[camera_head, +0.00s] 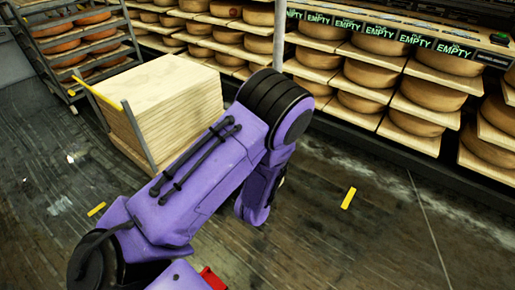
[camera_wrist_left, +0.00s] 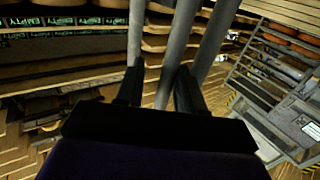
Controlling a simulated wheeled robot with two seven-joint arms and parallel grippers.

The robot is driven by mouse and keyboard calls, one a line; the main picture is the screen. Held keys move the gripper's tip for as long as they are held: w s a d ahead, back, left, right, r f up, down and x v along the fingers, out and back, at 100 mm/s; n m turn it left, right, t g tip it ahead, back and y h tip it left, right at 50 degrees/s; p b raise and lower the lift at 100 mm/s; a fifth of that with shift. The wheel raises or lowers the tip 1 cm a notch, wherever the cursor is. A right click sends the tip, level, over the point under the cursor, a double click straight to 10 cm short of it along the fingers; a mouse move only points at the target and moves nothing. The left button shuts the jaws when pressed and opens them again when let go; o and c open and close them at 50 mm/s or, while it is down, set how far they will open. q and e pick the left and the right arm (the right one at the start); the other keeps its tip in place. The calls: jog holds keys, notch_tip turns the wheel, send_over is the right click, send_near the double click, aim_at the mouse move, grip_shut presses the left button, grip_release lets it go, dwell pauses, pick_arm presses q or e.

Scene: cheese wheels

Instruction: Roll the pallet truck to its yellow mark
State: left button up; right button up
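The pallet truck seems to be the frame with grey posts and a yellow bar (camera_head: 97,94), at the upper left of the head view. A stack of pale boards (camera_head: 175,100) stands against it. A short yellow mark (camera_head: 348,198) lies on the floor to the right, and another yellow strip (camera_head: 97,209) lies at the left. My left arm crosses the middle of the head view and hides the floor behind it; its gripper does not show there. In the left wrist view my left gripper (camera_wrist_left: 158,85) has its black fingers apart. A grey pole (camera_wrist_left: 178,50) shows through the gap; contact is unclear.
Shelves of cheese wheels (camera_head: 370,75) with green EMPTY labels line the back and right. A rack of wheels (camera_head: 75,45) stands at the upper left. Dark plank floor (camera_head: 400,240) is clear at the right. A grey machine (camera_wrist_left: 300,125) shows in the left wrist view.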

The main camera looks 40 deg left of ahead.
pick_arm(q)
jog(key=p+v, duration=0.1)
jog(key=v, duration=0.9)
jog(key=shift+s+d+p, duration=0.15)
jog(key=shift+p, duration=0.2)
